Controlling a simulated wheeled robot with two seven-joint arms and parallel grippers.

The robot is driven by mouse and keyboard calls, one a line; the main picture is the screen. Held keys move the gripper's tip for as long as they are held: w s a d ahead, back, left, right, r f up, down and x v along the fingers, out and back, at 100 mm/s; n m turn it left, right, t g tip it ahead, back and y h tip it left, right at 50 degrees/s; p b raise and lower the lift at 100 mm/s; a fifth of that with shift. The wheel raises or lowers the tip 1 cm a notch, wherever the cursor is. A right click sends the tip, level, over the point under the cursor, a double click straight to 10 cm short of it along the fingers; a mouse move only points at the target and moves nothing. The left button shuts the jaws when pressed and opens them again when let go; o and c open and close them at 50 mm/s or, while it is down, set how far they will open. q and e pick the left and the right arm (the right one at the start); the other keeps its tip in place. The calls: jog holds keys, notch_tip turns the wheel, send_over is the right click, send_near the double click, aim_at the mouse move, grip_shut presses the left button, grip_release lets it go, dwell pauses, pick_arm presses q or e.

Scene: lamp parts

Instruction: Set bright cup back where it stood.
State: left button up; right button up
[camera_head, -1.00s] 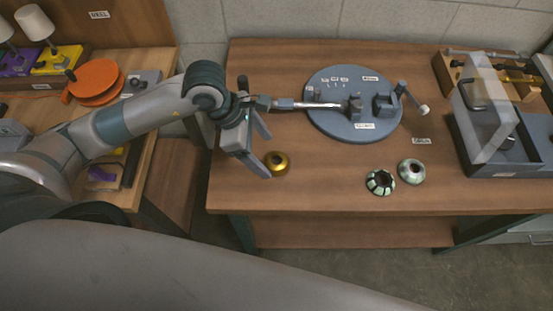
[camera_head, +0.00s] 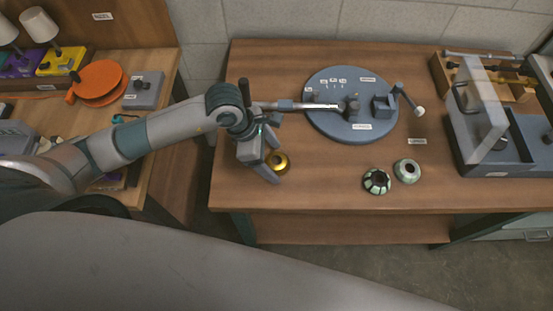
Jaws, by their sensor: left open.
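The bright cup appears to be the shiny brass-gold cup (camera_head: 281,163), which stands on the wooden table near its left front edge. My left gripper (camera_head: 277,167) is open and right at the cup, with its fingers reaching down beside it. One finger covers part of the cup. I cannot tell whether the fingers touch it. Two other cups stand to the right: a dark one with pale patches (camera_head: 376,181) and a pale green-white one (camera_head: 407,171). My right gripper is not in view.
A round blue-grey fixture (camera_head: 335,129) with a metal rod stands behind the cups. A grey bin with a clear raised lid (camera_head: 485,125) is at the right. An orange disc (camera_head: 100,83) lies on the left bench.

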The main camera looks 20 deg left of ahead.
pick_arm(q)
jog(key=c, duration=1.3)
jog(key=shift+o, duration=0.2)
jog(key=shift+r, duration=0.1)
jog(key=shift+r+b, duration=0.4)
jog(key=shift+r, duration=0.05)
jog(key=r+b, duration=0.1)
jog(key=r, duration=0.2)
jog(key=shift+d+r+b, duration=0.1)
jog(key=shift+d+b, duration=0.25)
jog(key=shift+b, duration=0.05)
jog(key=s+d+r+b, duration=0.2)
jog(key=d+r, duration=0.4)
jog(key=d, duration=0.4)
jog(key=shift+s+d+r+b, duration=0.3)
jog(key=shift+s+r+b, duration=0.1)
jog(key=shift+b, duration=0.3)
